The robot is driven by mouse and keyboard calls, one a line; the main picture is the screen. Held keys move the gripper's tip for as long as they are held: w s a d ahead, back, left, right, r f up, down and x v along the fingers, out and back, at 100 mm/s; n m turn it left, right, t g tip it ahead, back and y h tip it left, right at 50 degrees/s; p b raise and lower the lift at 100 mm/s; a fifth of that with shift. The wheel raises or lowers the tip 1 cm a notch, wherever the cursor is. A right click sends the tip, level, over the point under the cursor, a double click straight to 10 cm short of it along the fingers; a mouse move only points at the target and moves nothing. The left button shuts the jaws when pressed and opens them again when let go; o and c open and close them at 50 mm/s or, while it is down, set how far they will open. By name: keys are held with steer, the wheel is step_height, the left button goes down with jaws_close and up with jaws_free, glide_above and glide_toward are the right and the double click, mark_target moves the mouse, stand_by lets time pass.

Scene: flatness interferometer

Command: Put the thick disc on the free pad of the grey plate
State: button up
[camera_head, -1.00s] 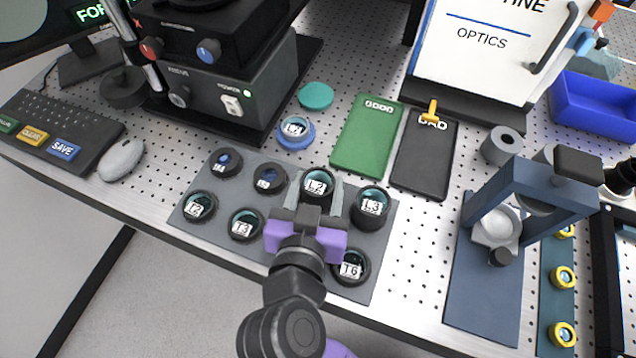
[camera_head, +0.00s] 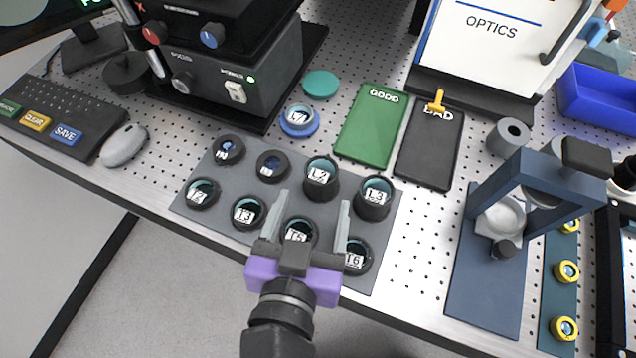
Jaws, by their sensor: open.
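The grey plate (camera_head: 213,213) lies near the bench's front edge and carries two rows of round dark-rimmed pieces. Two look taller and thicker: L2 (camera_head: 320,178) and L3 (camera_head: 374,198), both upright in the back row. I cannot tell for sure which one the task means, and no plainly empty pad shows. My gripper (camera_head: 314,203) is open in front of L2, between its fingers nothing is held. Its fingers frame the lower piece T5 (camera_head: 297,234) in the picture, and the right finger partly hides T6 (camera_head: 357,257).
Lower pieces T2 (camera_head: 202,193) and T3 (camera_head: 248,212) sit at the plate's left. Behind are a blue-ringed lens (camera_head: 299,120), a green GOOD mat (camera_head: 370,128) and a black BAD mat (camera_head: 430,150). A blue stand (camera_head: 484,278) is at right.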

steer(key=shift+v, duration=2)
